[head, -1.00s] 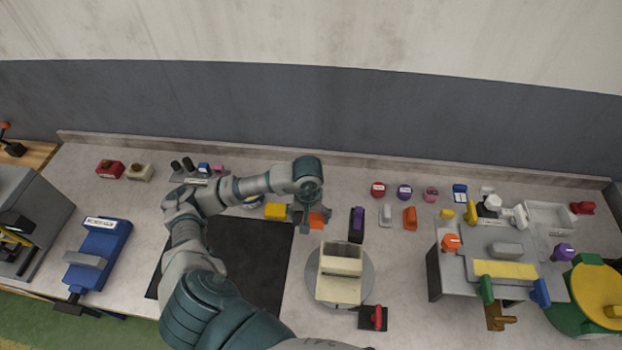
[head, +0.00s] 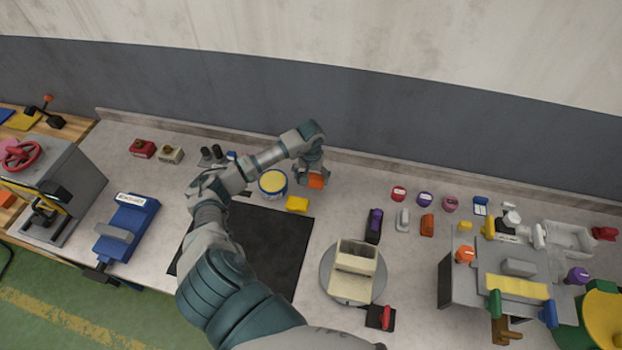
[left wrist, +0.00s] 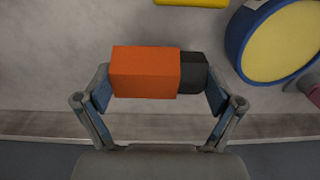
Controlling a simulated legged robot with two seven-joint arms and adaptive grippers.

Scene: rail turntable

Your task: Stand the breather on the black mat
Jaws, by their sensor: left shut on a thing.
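An orange block with a black end (left wrist: 145,72) is between the fingers of my left gripper (left wrist: 160,97); it is the likely breather, though no label shows. The gripper is shut on it, one finger at the orange end and one at the black end. In the head view my left gripper (head: 313,172) and the orange block (head: 316,182) are near the back of the bench, apart from the mat. The black mat (head: 265,250) lies front left of them; my arm hides its left part. My right gripper is out of view.
A yellow block (head: 297,204) and a blue round tin with a yellow top (head: 272,183) are between gripper and mat. A round turntable (head: 328,270) with a cream box is right of the mat. A blue vise-like tool (head: 128,228) is left. The visible mat is bare.

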